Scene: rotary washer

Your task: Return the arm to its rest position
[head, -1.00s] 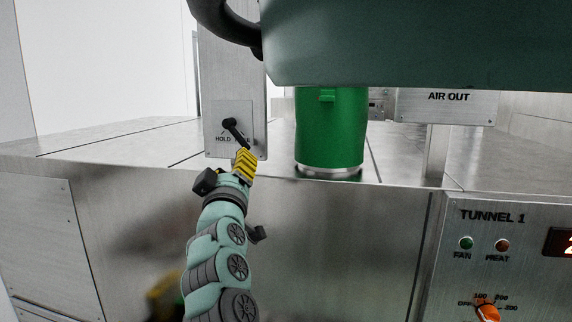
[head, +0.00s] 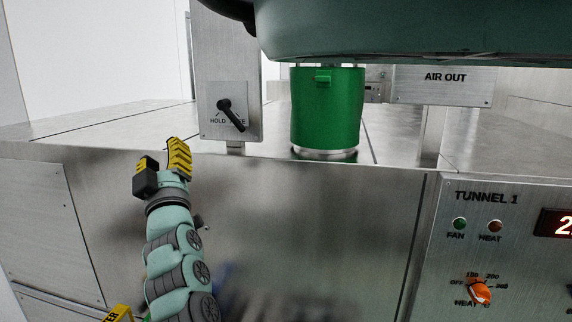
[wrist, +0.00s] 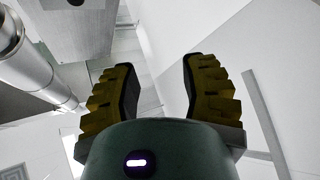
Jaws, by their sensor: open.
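My gripper (head: 179,157) has yellow ribbed fingertips and is in the lower left of the head view, in front of the steel machine's front face. It points up and is apart from the hold lever (head: 231,115), a black handle on a small plate on a steel post. The wrist view shows my gripper (wrist: 157,92) with its two yellow-padded fingers apart and nothing between them. My teal arm runs down out of the head view, so its lower part is hidden.
The steel machine (head: 300,230) fills the front. A green cylinder (head: 327,108) stands on its top. A control panel marked Tunnel 1 (head: 500,215) is at the right. A large teal body hangs across the top of the head view. Free room lies left of my gripper.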

